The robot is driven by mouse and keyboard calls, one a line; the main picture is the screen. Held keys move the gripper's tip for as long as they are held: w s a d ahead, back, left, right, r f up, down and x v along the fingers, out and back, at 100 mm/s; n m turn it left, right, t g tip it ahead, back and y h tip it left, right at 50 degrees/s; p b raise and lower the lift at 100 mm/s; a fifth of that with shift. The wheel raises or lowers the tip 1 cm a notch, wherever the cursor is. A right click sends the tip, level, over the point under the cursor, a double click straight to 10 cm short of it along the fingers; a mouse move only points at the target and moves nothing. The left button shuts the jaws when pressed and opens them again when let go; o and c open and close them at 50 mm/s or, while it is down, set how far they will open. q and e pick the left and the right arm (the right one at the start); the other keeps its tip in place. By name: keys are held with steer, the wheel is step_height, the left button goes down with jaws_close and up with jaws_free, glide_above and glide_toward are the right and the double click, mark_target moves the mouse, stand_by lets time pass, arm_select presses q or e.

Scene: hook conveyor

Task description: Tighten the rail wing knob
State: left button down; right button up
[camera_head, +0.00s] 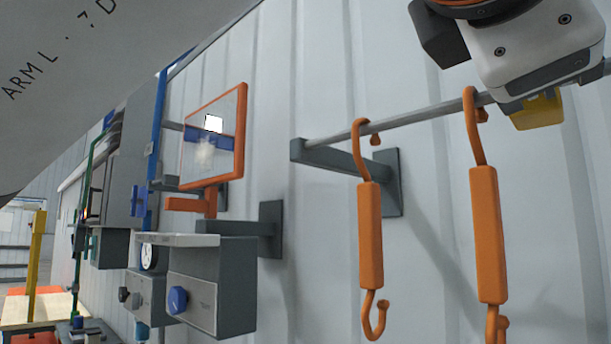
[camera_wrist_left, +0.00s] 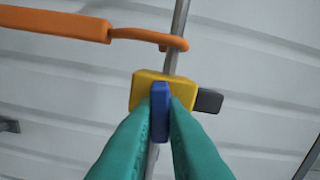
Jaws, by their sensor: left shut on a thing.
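The blue wing knob (camera_wrist_left: 160,98) stands on the front of a yellow block (camera_wrist_left: 145,88) in the left wrist view. The yellow block sits on a grey rail (camera_wrist_left: 180,18). My left gripper (camera_wrist_left: 161,108) has its green fingers shut on the knob, one on each side. In the head view the yellow block (camera_head: 538,110) shows on the rail (camera_head: 425,112) at the upper right, below my white and grey wrist. That wrist hides the knob and fingertips there. My right gripper is not in view.
Orange hooks (camera_head: 370,235) (camera_head: 486,235) hang from the rail left of the block. A dark grey tab (camera_wrist_left: 208,101) juts from the block. Grey boxes with knobs (camera_head: 212,290) and an orange-framed panel (camera_head: 213,135) are at the left. Behind is a ribbed wall.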

arm_select(q)
steer(key=m+p, duration=0.1)
steer(key=m, duration=0.5)
steer(key=shift+f, duration=0.1)
steer(key=shift+m, duration=0.3)
stand_by(0.3)
steer(key=c, duration=1.5)
jaws_free()
steer(key=b+v, duration=0.4)
steer(key=v, duration=0.8)
steer(key=shift+f, duration=0.1)
